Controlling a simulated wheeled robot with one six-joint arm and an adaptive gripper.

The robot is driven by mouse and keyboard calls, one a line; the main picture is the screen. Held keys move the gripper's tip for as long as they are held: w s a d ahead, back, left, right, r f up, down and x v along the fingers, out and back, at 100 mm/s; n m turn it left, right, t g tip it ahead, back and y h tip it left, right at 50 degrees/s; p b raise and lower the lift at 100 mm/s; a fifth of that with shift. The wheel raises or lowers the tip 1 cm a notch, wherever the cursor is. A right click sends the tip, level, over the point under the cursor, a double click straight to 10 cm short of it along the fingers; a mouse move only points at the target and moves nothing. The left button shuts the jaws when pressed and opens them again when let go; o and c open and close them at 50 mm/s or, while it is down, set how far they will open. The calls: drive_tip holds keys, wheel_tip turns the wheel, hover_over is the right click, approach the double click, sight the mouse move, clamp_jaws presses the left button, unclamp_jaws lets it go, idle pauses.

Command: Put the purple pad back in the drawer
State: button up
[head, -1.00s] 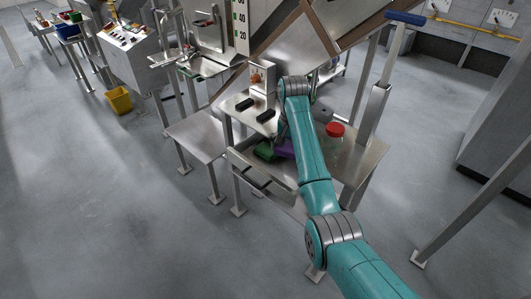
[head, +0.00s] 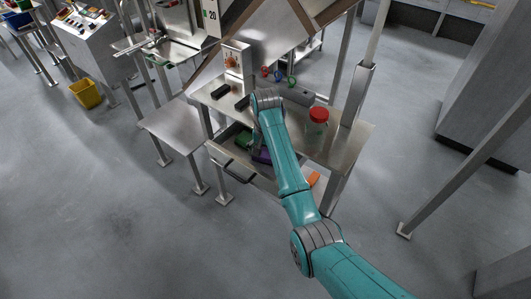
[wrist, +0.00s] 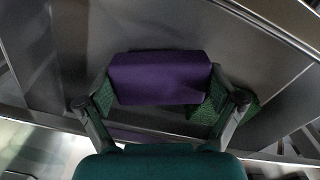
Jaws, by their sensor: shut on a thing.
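The purple pad (wrist: 160,78) is held between the two fingers of my gripper (wrist: 160,88) in the wrist view. In the head view the purple pad (head: 262,156) shows only in part beside my arm, over the open drawer (head: 212,151). The drawer is pulled out under the tabletop, with its handle toward the front left. A green pad (head: 243,139) lies in the drawer, left of the purple one; some green (wrist: 251,106) also shows by the right finger. My arm hides most of the gripper in the head view. I cannot tell whether the purple pad touches the drawer floor.
A red-lidded jar (head: 317,125) stands on the metal tabletop (head: 345,141) to the right of my arm. An orange item (head: 313,178) shows below it. Dark blocks (head: 220,91) lie on the top near a switch box (head: 237,58). A lower side table (head: 175,127) stands at left.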

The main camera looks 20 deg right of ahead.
drive_tip(key=shift+f, duration=0.45)
drive_tip(key=shift+f, duration=0.15)
drive_tip(key=o, duration=1)
